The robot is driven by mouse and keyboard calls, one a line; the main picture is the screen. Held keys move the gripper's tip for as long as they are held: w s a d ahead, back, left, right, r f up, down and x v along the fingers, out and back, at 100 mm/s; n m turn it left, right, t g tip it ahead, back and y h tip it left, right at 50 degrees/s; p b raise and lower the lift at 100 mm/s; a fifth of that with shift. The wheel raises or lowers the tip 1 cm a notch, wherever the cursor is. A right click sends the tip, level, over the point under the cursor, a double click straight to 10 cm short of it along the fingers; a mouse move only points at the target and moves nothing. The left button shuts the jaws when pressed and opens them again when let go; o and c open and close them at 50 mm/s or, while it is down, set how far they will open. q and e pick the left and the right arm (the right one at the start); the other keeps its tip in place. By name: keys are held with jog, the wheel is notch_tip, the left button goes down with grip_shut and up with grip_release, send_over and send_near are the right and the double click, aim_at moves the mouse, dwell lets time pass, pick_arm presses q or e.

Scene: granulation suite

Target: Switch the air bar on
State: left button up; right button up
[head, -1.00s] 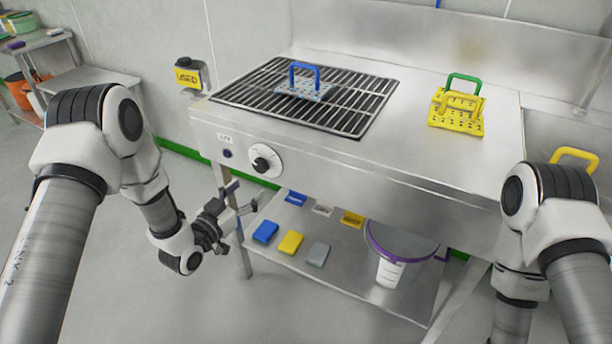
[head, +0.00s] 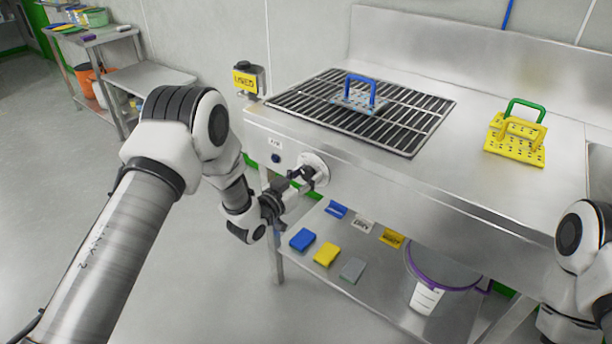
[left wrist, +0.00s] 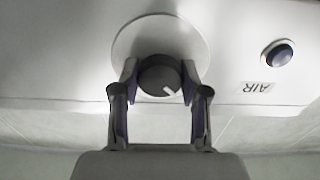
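The air bar's control is a dark round knob (left wrist: 160,75) with a white pointer mark, on a white disc (left wrist: 161,38) on the bench's front panel. An upside-down AIR label (left wrist: 257,87) and a dark button (left wrist: 278,54) are beside it in the left wrist view. My left gripper (left wrist: 160,80) has its fingers apart, one on each side of the knob; any contact is too fine to tell. In the head view my left gripper (head: 313,177) is at the white disc (head: 317,162) and hides most of the knob. My right gripper is out of view.
Above the panel, the steel bench holds a grill (head: 410,120) with a blue-handled block (head: 360,98) and yellow perforated pieces (head: 515,148). A yellow-labelled box (head: 246,82) is at its left corner. A lower shelf holds coloured blocks and a bucket (head: 428,290).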

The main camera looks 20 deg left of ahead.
pick_arm(q)
jog(key=shift+m, duration=0.4)
jog(key=m+b, duration=0.1)
jog(key=m, duration=0.2)
jog(key=shift+f, duration=0.1)
jog(key=m+b, duration=0.1)
jog(key=m, duration=0.4)
jog(key=m+b, duration=0.2)
jog(key=m, duration=0.2)
jog(key=shift+m, duration=0.3)
jog(key=shift+m+b, duration=0.7)
jog(key=shift+m, duration=1.6)
jog(key=o, duration=1.1)
jog(key=shift+o, duration=0.2)
